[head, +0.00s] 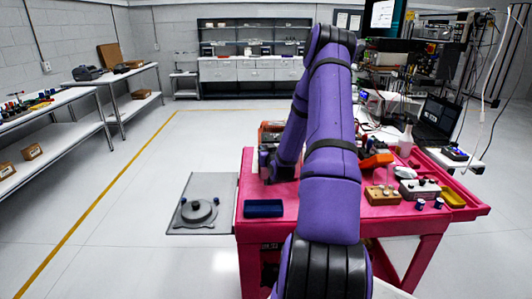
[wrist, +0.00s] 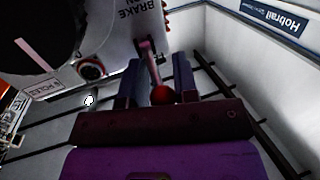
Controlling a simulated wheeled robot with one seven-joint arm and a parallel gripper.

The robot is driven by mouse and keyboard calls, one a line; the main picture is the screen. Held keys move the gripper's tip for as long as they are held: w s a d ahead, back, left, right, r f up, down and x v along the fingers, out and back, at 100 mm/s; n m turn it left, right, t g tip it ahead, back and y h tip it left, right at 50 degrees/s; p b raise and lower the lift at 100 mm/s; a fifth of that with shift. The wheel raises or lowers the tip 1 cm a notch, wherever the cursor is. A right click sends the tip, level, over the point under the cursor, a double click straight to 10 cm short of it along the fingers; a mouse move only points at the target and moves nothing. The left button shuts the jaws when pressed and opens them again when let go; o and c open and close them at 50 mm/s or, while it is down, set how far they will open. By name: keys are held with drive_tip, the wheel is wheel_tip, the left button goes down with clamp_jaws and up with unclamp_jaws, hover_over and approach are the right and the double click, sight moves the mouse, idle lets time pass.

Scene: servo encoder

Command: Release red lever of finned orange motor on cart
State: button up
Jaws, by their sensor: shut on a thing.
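In the wrist view the red lever (wrist: 161,94) has a pinkish stem and a round red knob. It stands between the two fingers of my gripper (wrist: 157,85), which is shut on it. The stem runs up to a grey motor face (wrist: 125,30) marked with "BRAKE" lettering, upside down in this view. Orange fins show at the picture's edges. In the head view the orange motor (head: 271,128) is on the pink cart (head: 300,203), partly hidden by my purple arm. The lever cannot be made out in the head view.
A dark blue block (head: 263,208) lies at the cart's front left. A grey plate with a round fixture (head: 196,212) is left of the cart. Floor at left is open.

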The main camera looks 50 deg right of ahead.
drive_tip(key=shift+w+a+r+g+y, duration=0.1)
drive_tip(key=shift+w+r+g+y, duration=0.15)
drive_tip(key=shift+g+y, duration=0.15)
drive_tip(key=o, duration=0.8)
drive_tip(key=shift+a, duration=0.1)
drive_tip(key=shift+s+a, duration=0.1)
drive_tip(key=shift+s, duration=0.35)
drive_tip(key=v, duration=1)
drive_tip(key=shift+w, duration=0.1)
